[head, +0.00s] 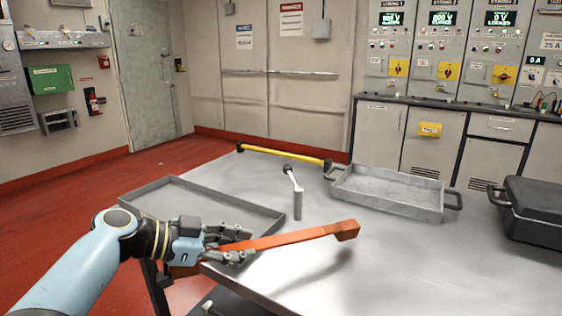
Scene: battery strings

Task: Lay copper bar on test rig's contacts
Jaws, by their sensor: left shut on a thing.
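The copper bar (295,238) is orange-brown and long, with a bent block at its right end. My left gripper (238,243) is shut on it near its left part, and the fingers hide some of the bar. The bar is held over the front of the steel table (400,275), sloping slightly up to the right in the picture. A soft shadow lies on the table below it, so it seems to be clear of the surface. My right gripper is not in view. I cannot make out the test rig's contacts for certain.
A shallow grey tray (160,183) lies at the table's left. A handled tray (388,210) stands at the back, near a black case (535,228). A yellow bar (283,154) lies along the back edge. The front right is free.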

